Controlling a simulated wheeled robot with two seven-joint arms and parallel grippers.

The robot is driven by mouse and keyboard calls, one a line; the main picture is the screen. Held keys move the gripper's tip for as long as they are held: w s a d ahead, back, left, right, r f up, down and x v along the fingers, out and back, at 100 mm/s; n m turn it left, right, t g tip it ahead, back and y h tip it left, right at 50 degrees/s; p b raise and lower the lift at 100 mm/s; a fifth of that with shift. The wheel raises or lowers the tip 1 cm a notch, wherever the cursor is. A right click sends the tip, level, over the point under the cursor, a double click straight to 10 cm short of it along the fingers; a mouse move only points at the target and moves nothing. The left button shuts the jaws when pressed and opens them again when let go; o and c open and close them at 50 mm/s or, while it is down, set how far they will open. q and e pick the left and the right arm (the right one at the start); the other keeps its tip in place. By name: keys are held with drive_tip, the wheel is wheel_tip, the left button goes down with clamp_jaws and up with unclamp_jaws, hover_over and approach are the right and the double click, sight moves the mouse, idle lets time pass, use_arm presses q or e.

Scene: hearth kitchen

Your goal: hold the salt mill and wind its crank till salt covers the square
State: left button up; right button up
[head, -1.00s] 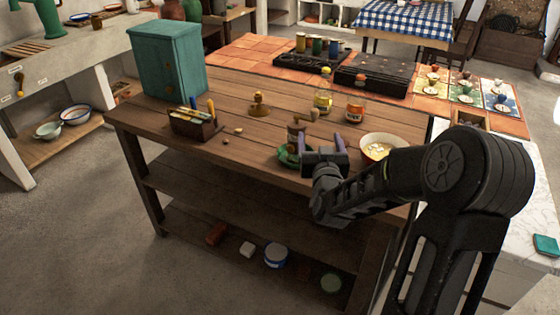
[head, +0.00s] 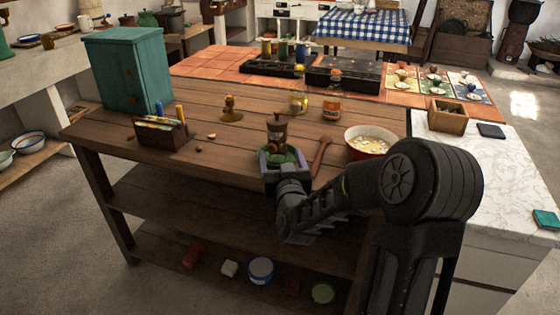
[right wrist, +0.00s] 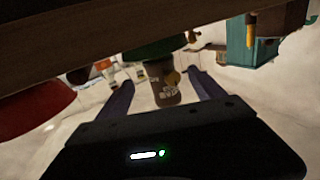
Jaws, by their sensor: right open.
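The salt mill (head: 277,125), dark brown with a lighter lower body, stands upright near the front edge of the wooden table. A green dish (head: 291,157) is at its foot; I cannot tell whether the mill stands in it or behind it. My right gripper (head: 283,156) is open at the table edge, in front of the mill. In the right wrist view, which looks upside down, the mill (right wrist: 160,82) shows between the two spread fingers, with no clear contact. Its crank is not clear, and I cannot make out the square or any salt. My left gripper is out of view.
A wooden spoon (head: 321,156) and a red-rimmed bowl (head: 371,140) lie to the right of the mill. Jars (head: 331,108) and a brass-coloured piece (head: 231,108) stand behind. A card box (head: 161,133) and teal cabinet (head: 129,70) are on the left.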

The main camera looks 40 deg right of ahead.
sight(277, 143)
drive_tip(key=shift+x, duration=3.9)
clamp_jaws()
unclamp_jaws()
drive_tip(key=v, duration=0.8)
drive_tip(key=shift+w, duration=0.1)
